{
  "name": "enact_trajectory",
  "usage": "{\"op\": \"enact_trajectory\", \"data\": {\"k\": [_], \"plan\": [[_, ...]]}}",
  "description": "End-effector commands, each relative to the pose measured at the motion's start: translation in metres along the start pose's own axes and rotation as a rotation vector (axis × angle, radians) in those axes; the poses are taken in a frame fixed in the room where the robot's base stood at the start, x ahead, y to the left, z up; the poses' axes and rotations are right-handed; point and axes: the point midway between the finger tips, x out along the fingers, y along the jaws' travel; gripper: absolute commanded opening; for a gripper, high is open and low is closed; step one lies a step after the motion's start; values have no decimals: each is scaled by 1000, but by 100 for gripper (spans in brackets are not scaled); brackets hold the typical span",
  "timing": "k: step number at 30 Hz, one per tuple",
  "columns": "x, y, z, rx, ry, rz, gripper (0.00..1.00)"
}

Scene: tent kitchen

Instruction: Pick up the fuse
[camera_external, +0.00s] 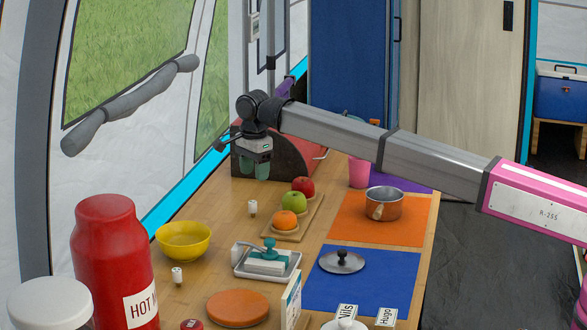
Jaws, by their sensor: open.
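Two small white cylindrical pieces that look like fuses stand on the wooden table. One fuse-like piece (252,207) is left of the fruit board. The other fuse-like piece (177,275) is nearer the camera, just below the yellow bowl. They are too small to tell apart surely. My gripper (255,171) points down over the back of the table, in front of a dark box. Its greenish fingers are apart with nothing seen between them. It is above and behind the farther white piece, not touching it.
A board (299,220) holds an apple, a green fruit and an orange. A yellow bowl (184,241), a tray with a teal-handled press (267,263), a pot (383,203), a lid (342,262) and a red bottle (112,262) stand around. Bare wood surrounds the farther white piece.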

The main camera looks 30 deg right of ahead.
Motion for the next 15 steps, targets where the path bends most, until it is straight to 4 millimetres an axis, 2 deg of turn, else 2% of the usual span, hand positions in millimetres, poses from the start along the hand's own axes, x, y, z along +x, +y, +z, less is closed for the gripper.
{"op": "enact_trajectory", "data": {"k": [9,15], "plan": [[43,0,1,-3,0,1,54],[55,-1,2,-4,0,0,54]]}}
